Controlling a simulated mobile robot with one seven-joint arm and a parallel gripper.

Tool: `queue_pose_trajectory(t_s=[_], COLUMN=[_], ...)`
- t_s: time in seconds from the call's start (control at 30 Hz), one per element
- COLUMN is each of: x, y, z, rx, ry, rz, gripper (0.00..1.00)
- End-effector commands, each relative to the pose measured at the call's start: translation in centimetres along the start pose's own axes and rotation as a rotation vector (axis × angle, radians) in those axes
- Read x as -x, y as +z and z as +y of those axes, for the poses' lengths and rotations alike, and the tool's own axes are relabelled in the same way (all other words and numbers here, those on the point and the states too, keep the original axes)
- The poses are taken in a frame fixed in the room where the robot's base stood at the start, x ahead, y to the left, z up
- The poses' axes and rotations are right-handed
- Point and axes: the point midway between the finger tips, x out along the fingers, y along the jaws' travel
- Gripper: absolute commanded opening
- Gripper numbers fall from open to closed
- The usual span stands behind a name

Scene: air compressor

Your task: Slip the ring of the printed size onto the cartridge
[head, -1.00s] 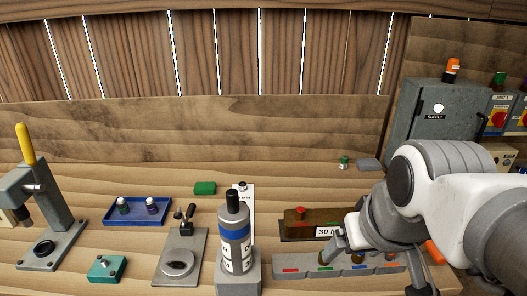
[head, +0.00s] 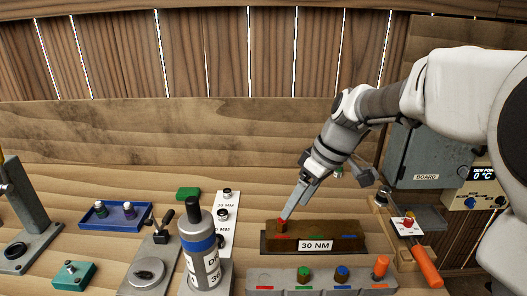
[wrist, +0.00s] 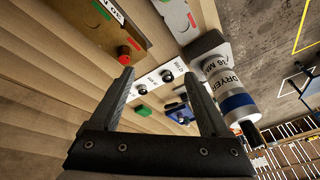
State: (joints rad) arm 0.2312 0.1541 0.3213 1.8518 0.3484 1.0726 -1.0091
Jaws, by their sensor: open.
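The cartridge appears to be the grey bottle with a blue band and black top (head: 199,250), upright in a grey stand; in the wrist view its label reads "DRYER" (wrist: 222,78). Two small dark rings or caps, the far one (head: 227,192) and the near one (head: 222,214), sit on a white strip (head: 231,232) with millimetre labels, one apparently "30 MM". The strip also shows in the wrist view (wrist: 150,78). My gripper (head: 287,212) is open and empty, its fingertips close to or above a red knob (head: 283,223); contact is unclear.
The red knob is on a brown block (head: 340,228) marked "30 NM". A grey tray (head: 320,285) with coloured pegs lies in front. A blue tray (head: 112,222), a clamp stand (head: 150,268) and a green block (head: 188,193) are left. An orange-handled tool (head: 426,268) lies right.

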Motion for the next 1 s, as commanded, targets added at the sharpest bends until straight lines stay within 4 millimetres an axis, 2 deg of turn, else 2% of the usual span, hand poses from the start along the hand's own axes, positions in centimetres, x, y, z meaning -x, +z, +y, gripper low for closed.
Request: queue_pose_trajectory(t_s=[0.03,0.1,0.37,0.6,0.8,1.0], x=[-1.4,-2.7,-7.4,-11.2,-13.2,-13.9], y=[-0.7,-1.8,-5.2,-7.5,-8.4,-8.6], z=[0.9,1.9,5.5,9.4,12.5,13.9], rx=[0.037,0.096,0.303,0.463,0.556,0.595], ry=[-0.043,-0.093,-0.259,-0.349,-0.361,-0.35], rz=[0.017,0.048,0.225,0.465,0.66,0.755], gripper=[0.8,0.8,0.8,0.8,0.8,0.8])
